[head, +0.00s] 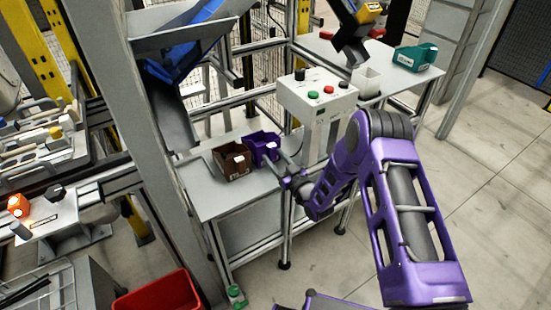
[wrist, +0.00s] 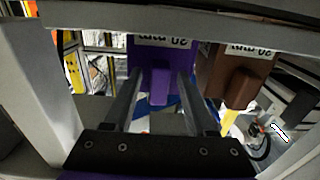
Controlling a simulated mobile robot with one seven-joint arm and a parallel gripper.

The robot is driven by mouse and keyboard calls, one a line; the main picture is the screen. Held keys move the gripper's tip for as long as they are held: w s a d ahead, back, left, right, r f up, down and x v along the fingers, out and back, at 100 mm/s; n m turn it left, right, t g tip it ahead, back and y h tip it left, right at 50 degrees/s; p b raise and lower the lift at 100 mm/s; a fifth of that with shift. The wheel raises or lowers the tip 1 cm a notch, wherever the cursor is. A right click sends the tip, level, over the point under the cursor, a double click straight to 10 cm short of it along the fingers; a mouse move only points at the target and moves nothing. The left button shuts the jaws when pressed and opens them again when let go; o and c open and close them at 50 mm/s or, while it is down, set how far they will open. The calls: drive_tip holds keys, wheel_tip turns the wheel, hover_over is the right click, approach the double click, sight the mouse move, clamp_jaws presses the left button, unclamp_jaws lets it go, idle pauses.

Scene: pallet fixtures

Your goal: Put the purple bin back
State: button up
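The purple bin (head: 263,146) stands on the grey shelf of the workstation, right beside a brown bin (head: 232,160). In the wrist view the purple bin (wrist: 160,60) is straight ahead, with a white label, upside down in the picture, and a protruding tab. My gripper (head: 274,168) is at the near side of the purple bin. In the wrist view its two fingers (wrist: 160,88) are apart, one on each side of the tab, with gaps showing. I cannot tell whether the tips reach past the tab's front.
A white control box (head: 316,98) with coloured buttons stands just right of the purple bin. A teal bin (head: 415,57) and a white container (head: 367,82) are on the right table. A red crate (head: 160,294) is at the lower left. The shelf's front left is bare.

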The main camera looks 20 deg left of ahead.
drive_tip(key=shift+r, duration=0.15)
drive_tip(key=v, duration=1.2)
drive_tip(key=shift+p, duration=0.35)
